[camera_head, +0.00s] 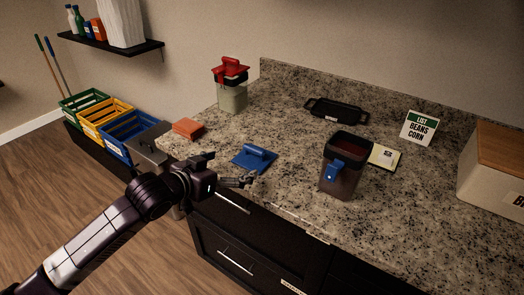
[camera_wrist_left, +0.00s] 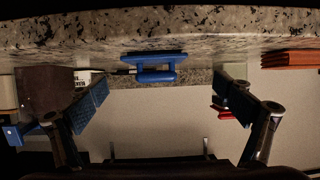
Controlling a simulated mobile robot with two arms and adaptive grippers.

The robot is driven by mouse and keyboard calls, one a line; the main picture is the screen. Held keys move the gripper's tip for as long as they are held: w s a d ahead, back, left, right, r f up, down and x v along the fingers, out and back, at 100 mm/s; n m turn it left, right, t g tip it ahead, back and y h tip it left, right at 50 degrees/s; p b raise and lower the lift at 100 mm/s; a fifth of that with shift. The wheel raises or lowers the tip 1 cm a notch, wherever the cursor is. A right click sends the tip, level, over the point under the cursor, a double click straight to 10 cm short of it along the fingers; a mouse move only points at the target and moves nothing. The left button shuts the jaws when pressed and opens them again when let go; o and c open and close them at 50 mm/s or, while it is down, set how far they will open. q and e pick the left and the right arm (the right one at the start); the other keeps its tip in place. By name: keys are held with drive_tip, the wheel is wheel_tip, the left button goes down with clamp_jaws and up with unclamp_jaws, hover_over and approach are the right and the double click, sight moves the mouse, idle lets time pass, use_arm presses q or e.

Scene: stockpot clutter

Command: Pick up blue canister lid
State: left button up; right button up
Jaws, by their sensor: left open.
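The blue canister lid (camera_head: 252,160) lies flat on the granite counter near its front-left edge, with its handle loop up. In the left wrist view, which looks inverted, the blue lid (camera_wrist_left: 152,75) shows ahead, between the two fingers. My left gripper (camera_head: 232,169) is open and empty, just in front of the lid at the counter edge, and is not closed on it. The fingers (camera_wrist_left: 170,103) are spread wide in the wrist view. A dark canister with a blue latch (camera_head: 337,184) stands open-topped to the right of the lid. My right gripper is not in view.
An orange block (camera_head: 188,128) lies left of the lid. A red-lidded canister (camera_head: 232,97) stands behind. A black tray (camera_head: 335,109), a yellowish card (camera_head: 385,157), a list sign (camera_head: 419,128) and a wood-topped box (camera_head: 490,175) are further right. Colored crates (camera_head: 105,120) stand left.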

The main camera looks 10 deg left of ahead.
sight(254, 157)
use_arm(q)
drive_tip(key=shift+w+d+f, duration=0.15)
drive_tip(key=shift+w+d, duration=0.15)
drive_tip(key=shift+w, duration=0.2)
drive_tip(key=shift+w+d+f, duration=0.15)
drive_tip(key=shift+w+d, duration=0.15)
drive_tip(key=shift+w, duration=0.2)
drive_tip(key=shift+w+d, duration=0.15)
drive_tip(key=shift+w+d+f+p, duration=0.1)
drive_tip(key=shift+w+f+p, duration=0.05)
drive_tip(key=shift+w+p, duration=0.25)
drive_tip(key=x, duration=0.3)
drive_tip(key=shift+w+d+f, duration=0.2)
drive_tip(key=shift+f, duration=0.05)
drive_tip(key=shift+w+d+f, duration=0.1)
drive_tip(key=shift+w+f, duration=0.05)
drive_tip(key=shift+w, duration=0.05)
drive_tip(key=c, duration=1.2)
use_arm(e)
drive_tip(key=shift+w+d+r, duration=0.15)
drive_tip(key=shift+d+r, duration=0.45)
use_arm(q)
drive_tip(key=shift+c, duration=0.2)
